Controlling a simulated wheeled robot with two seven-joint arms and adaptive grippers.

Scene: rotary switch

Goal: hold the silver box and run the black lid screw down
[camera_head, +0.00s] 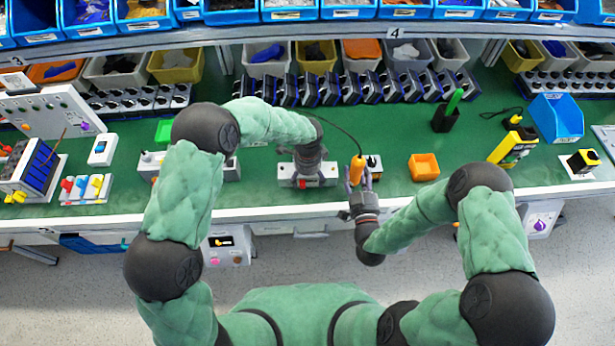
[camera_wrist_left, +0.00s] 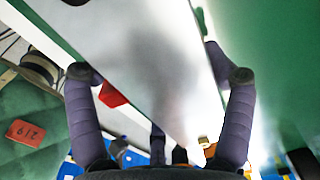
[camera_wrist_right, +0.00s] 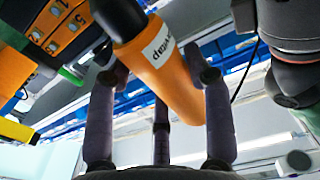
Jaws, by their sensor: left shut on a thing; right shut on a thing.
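The silver box (camera_head: 285,175) stands near the front edge of the green bench, with a red part on its front. In the left wrist view the box (camera_wrist_left: 150,50) fills the middle between the two fingers. My left gripper (camera_head: 308,172) comes down from above and is shut on it. My right gripper (camera_head: 361,184) is just right of the box, shut on the orange screwdriver (camera_head: 357,168). In the right wrist view the screwdriver's orange handle (camera_wrist_right: 175,75), marked with a white label, lies between the fingers. The black lid screw cannot be made out.
A blue bin (camera_head: 556,118) is farther right. A row of dark switches (camera_head: 350,88) runs along the back. A black cable (camera_head: 343,130) leads to the screwdriver.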

